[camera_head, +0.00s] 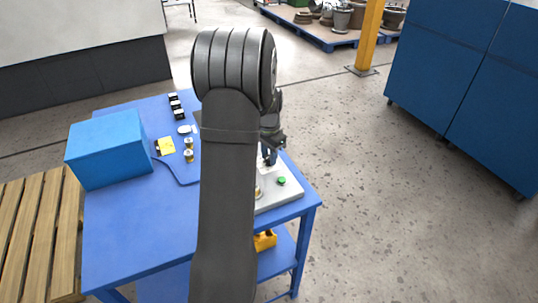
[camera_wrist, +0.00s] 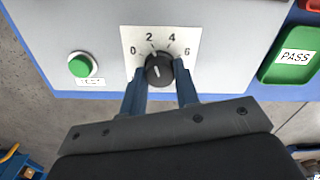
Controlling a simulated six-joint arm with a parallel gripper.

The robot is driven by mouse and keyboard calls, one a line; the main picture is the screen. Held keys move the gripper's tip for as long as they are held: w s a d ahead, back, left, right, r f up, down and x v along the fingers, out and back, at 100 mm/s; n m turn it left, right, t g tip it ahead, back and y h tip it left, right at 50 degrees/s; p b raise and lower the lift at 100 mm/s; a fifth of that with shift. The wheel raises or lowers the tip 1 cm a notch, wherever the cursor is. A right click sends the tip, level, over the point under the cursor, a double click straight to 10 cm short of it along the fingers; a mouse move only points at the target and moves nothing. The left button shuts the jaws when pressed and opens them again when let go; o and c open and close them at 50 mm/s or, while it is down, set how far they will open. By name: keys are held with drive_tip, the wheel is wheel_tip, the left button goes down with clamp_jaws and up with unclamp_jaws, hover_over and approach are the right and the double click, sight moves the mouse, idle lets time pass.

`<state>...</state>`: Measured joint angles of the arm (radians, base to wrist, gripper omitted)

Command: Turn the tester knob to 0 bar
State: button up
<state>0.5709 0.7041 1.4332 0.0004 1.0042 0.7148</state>
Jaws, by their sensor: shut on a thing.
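The black tester knob (camera_wrist: 158,69) sits on a white dial plate (camera_wrist: 187,38) marked 0, 2, 4 and 6 in the wrist view. Its white pointer line leans up and slightly left, roughly toward the 2; the exact reading is hard to tell. My gripper (camera_wrist: 161,76) is shut on the knob, with one blue finger at each side. In the head view my gripper (camera_head: 268,157) is over the grey tester panel (camera_head: 292,193), and my arm hides part of the panel. The knob cannot be made out there.
A green button (camera_wrist: 81,65) is left of the dial, and a green PASS tray (camera_wrist: 291,58) lies to the right. On the blue table (camera_head: 130,240) stand a blue box (camera_head: 105,150), brass parts (camera_head: 188,156) and a yellow device (camera_head: 165,146).

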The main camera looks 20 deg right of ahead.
drive_tip(key=shift+n, duration=0.4)
drive_tip(key=n, duration=0.3)
drive_tip(key=shift+n, duration=2.1)
drive_tip(key=o, duration=1)
drive_tip(key=shift+c, duration=0.2)
wheel_tip(320, 180, up, 18)
drive_tip(key=shift+f, duration=0.25)
